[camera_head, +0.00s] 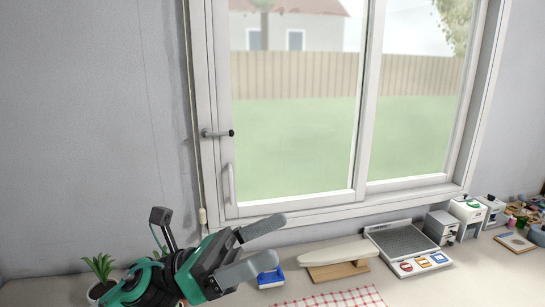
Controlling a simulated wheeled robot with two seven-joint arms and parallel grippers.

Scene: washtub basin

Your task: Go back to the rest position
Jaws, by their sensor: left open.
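My left gripper (262,246) reaches in from the lower left in the head view. Its two grey fingers are spread apart and nothing shows between them. It is over the left part of the counter (478,278), in front of the wall below the window. A small blue and white object (270,277) is just beyond the lower finger, partly hidden by it. My right gripper is not in view.
A potted plant (101,268) stands beside my left arm. A pale board on a wooden base (338,271), a grey-topped device (403,243), a checked cloth (345,299) and small white machines (467,215) occupy the counter. The window (295,150) is behind.

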